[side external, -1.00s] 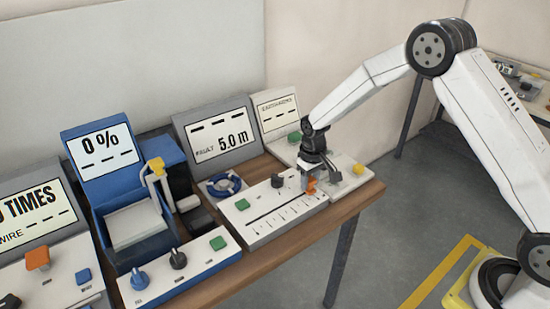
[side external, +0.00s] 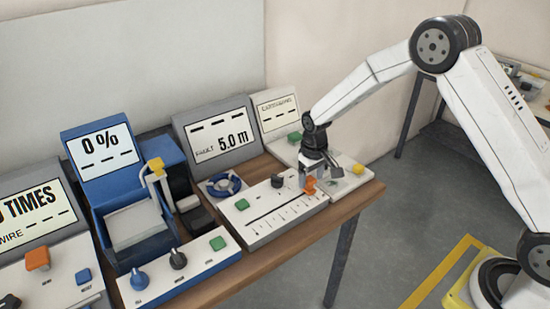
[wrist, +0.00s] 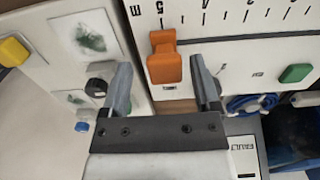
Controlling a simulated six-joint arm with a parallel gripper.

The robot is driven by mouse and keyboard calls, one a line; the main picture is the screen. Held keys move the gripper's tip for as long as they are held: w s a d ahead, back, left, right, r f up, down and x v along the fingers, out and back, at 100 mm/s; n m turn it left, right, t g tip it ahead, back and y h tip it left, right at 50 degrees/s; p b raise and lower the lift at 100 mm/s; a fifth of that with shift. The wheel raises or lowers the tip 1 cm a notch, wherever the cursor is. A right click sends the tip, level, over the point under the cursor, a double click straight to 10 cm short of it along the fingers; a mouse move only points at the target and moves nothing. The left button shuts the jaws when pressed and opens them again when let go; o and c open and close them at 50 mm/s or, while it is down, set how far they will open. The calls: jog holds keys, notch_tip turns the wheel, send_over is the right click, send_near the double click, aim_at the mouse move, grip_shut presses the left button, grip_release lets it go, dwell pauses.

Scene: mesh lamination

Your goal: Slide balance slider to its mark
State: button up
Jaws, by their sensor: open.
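The orange balance slider (side external: 310,185) stands at the right end of the scale on the white-topped panel (side external: 262,228). In the wrist view the slider (wrist: 163,58) is beside the 5 mark of the scale (wrist: 225,18). My gripper (side external: 320,174) is low over that end of the panel, close to the slider. In the wrist view my gripper (wrist: 160,66) is open, with one finger on each side of the slider and gaps visible between. Finger height relative to the knob is hard to tell. The grey display (side external: 220,138) reads FAULT 5.0 m.
A black knob (side external: 277,181) and a green button (side external: 242,204) are on the same panel. A blue cable coil (side external: 223,185) lies behind it. A panel with a yellow button (side external: 358,169) adjoins on the right. The blue machine (side external: 135,205) stands left.

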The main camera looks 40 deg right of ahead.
aim_at(314, 181)
jog(key=shift+r, duration=3.45)
jog(key=shift+s+r, duration=0.25)
jog(key=shift+s, duration=0.35)
jog(key=s+a+r+t, duration=0.1)
jog(key=s+r+t, duration=0.1)
jog(key=s, duration=1.8)
jog(key=shift+t, duration=0.3)
